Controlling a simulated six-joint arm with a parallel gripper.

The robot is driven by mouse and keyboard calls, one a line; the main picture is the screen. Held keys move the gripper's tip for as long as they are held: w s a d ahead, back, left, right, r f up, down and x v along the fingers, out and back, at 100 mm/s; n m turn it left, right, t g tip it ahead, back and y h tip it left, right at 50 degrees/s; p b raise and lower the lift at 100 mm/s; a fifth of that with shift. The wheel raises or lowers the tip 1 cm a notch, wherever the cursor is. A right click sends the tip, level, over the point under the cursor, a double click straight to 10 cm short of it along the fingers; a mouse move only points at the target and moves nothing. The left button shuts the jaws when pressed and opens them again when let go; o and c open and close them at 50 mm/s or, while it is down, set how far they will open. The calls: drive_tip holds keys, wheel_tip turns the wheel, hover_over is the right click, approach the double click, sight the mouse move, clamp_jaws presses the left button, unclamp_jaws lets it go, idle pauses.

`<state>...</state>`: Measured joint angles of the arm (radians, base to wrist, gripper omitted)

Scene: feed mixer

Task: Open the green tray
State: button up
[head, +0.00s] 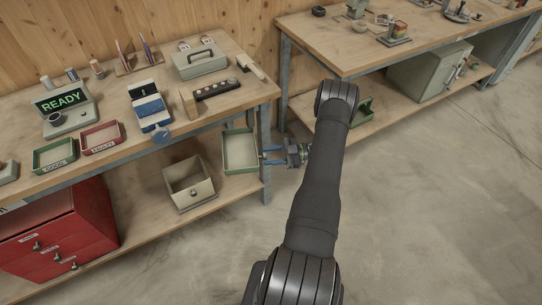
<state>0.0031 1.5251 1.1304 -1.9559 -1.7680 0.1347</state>
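A green-rimmed tray (226,153) with a pale inside is at the right end of the workbench, just below the tabletop edge. What supports it is not clear. My gripper (264,155) comes in from the right, in front of the bench leg. Its two blue fingers are apart and point left at the tray's right side. The tips are at or very near that side; I cannot tell whether they touch. Another small green tray (54,167), with a white label, sits on the tabletop at the left.
A red tray (102,149) and a blue device (150,108) stand on the workbench (215,115). An open beige bin (190,200) is on the lower shelf, left of the green-rimmed tray. A red drawer cabinet (60,240) is at lower left. The floor in front is clear.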

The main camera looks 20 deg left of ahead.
drive_tip(key=shift+o, duration=0.6)
drive_tip(key=shift+d, duration=0.1)
drive_tip(key=v, duration=1.7)
drive_tip(key=shift+w, duration=0.1)
drive_tip(key=x, duration=1.7)
